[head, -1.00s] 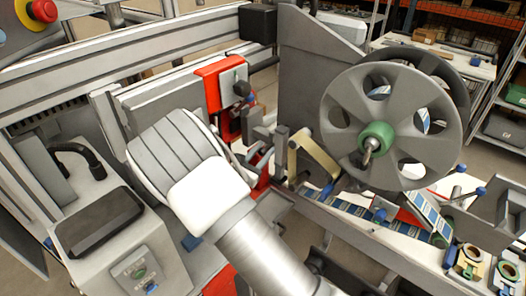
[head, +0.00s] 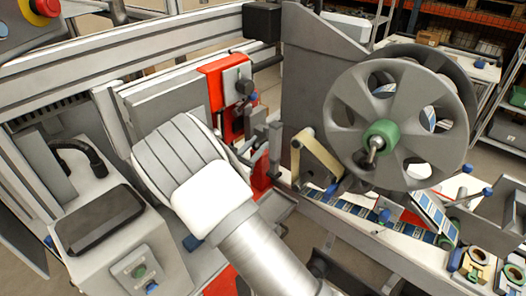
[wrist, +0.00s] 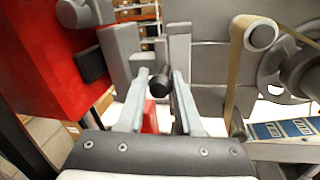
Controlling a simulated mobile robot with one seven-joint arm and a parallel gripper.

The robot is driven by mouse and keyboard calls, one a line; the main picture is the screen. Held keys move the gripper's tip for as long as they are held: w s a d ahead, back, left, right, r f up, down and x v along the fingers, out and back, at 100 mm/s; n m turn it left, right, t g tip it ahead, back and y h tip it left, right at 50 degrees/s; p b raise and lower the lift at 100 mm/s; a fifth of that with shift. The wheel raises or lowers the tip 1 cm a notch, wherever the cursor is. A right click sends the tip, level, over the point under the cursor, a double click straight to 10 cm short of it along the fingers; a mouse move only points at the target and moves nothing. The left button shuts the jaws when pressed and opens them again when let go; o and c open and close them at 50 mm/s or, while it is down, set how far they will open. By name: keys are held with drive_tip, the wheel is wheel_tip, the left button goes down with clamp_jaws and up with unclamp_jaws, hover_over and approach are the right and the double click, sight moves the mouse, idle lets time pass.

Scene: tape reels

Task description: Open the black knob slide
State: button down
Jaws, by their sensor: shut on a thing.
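The black knob (wrist: 158,84) sits in the middle of the wrist view, between the two pale grey fingers of my gripper (wrist: 157,98). The fingers are shut on it. A grey upright block (wrist: 179,58) stands just behind and to the right of the knob. In the head view my own wrist and arm cover most of the gripper, and I cannot make out the knob there.
A red machine part (wrist: 45,60) stands close on the left in the wrist view. The large grey reel (head: 345,120) and the label tape (head: 365,222) lie to the right in the head view. A beige strip (wrist: 238,75) runs close to the right of the fingers.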

drive_tip(key=c, duration=0.6)
unclamp_jaws()
drive_tip(key=shift+a, duration=0.1)
drive_tip(key=b+v, duration=0.1)
drive_tip(key=v, duration=0.6)
drive_tip(key=shift+s, duration=0.25)
